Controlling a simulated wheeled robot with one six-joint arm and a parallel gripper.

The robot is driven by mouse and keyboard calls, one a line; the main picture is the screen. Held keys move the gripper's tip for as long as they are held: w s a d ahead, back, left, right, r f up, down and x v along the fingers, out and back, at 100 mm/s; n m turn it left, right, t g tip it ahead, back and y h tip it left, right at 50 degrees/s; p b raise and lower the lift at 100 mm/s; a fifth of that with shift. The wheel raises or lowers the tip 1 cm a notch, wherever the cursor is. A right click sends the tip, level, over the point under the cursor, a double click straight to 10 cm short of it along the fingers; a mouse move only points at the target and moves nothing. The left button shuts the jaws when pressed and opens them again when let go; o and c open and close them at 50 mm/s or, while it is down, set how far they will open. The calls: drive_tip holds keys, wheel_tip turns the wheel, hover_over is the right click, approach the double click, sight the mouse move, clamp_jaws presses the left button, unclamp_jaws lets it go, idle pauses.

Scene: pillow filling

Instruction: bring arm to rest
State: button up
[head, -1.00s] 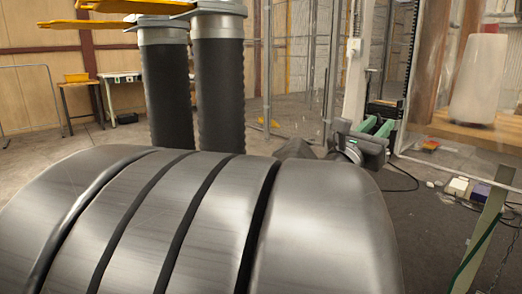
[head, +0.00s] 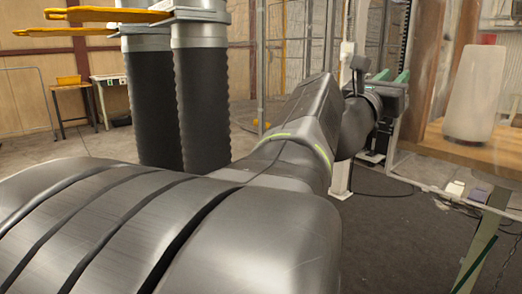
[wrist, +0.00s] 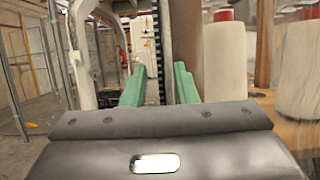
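My arm stretches away from my body in the head view, with its dark links in the middle of the picture. My gripper (head: 397,78) is at the far end, with two green fingers pointing away and upward. In the wrist view my gripper (wrist: 158,90) shows its two green fingers apart, with a clear gap between them. Nothing is held between the fingers. The gripper is in the air, to the left of a white cylinder behind clear panels.
The white cylinder (head: 474,95) stands on a wooden shelf (head: 450,150) at the right. Two black ribbed hoses (head: 205,95) stand at the left. A wooden table (head: 75,88) is at the back left.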

wheel_tip(320, 180, up, 33)
drive_tip(key=p, duration=3)
drive_tip(key=shift+f+p, duration=0.2)
drive_tip(key=shift+p, duration=0.1)
